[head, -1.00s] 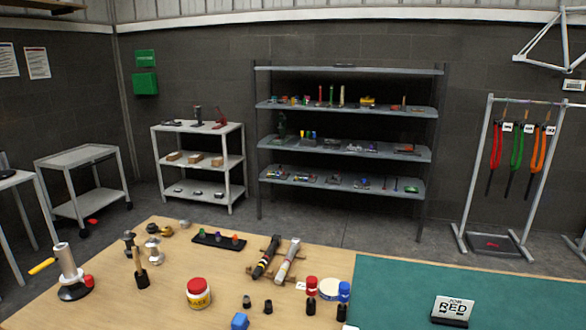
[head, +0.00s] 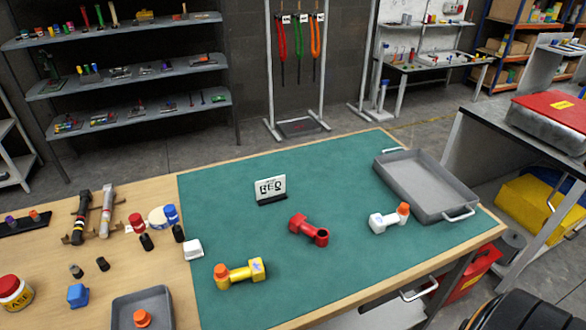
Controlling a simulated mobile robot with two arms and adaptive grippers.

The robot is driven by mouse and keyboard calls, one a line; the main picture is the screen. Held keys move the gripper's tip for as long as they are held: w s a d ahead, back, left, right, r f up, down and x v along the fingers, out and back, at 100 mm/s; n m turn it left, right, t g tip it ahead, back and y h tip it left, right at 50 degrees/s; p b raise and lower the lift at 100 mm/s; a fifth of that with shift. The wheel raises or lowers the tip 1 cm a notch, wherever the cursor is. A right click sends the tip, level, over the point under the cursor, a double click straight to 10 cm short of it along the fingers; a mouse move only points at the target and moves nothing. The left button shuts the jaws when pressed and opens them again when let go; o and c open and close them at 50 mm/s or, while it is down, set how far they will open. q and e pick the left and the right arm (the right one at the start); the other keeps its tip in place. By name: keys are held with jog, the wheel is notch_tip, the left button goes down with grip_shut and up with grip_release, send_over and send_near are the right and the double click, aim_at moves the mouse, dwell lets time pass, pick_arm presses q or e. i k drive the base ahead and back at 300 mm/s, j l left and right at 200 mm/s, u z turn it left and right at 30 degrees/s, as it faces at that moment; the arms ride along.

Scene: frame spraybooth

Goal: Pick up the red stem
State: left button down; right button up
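The red stem (head: 309,229) lies on the green mat (head: 330,180), near its middle. Its dark open end points to the lower right. A yellow stem (head: 240,273) with an orange cap lies to its left and nearer to me. A white stem (head: 389,218) with an orange cap lies to its right. A small sign reading "RED" (head: 270,188) stands behind the red stem on the mat. Neither of my grippers shows in the head view.
A grey tray (head: 437,212) with handles stands at the mat's right end. A smaller grey tray (head: 162,301) holds an orange cap at the front left. Jars, caps and tubes crowd the wooden tabletop (head: 120,261). The mat around the red stem is clear.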

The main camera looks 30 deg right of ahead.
aim_at(298, 222)
jog(key=j+z, duration=0.1)
jog(key=z, duration=1.05)
